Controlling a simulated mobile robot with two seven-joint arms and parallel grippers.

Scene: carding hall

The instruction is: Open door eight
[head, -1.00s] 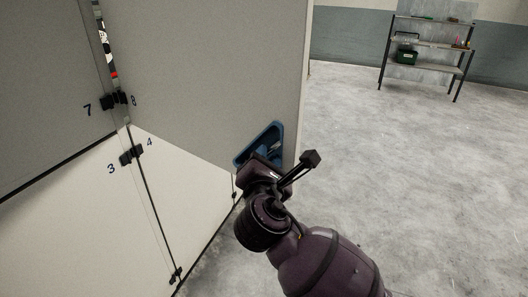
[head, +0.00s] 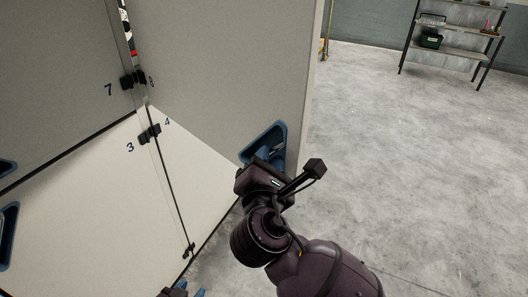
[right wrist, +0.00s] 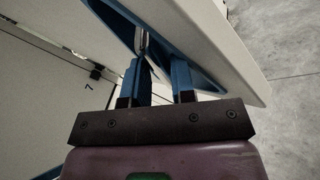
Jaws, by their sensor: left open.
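Door eight (head: 225,70) is a large pale grey panel marked 8 beside its black hinge. It stands swung out at an angle to door seven (head: 50,70), with its lower edge jutting out over door four (head: 195,165). Its blue triangular handle recess (head: 272,138) is near the free lower corner and shows in the right wrist view (right wrist: 207,82). My right gripper (right wrist: 157,82) has its blue fingers at this recess, apart, with a dark blue piece between them; whether they clamp it is unclear. My left gripper (head: 190,293) barely shows at the bottom edge, away from door eight.
Door three (head: 85,190) and door four lie flat in line below. Blue handle recesses (head: 8,235) show at the far left. A shelf rack (head: 450,45) stands at the back right. The concrete floor (head: 410,170) right of door eight is clear.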

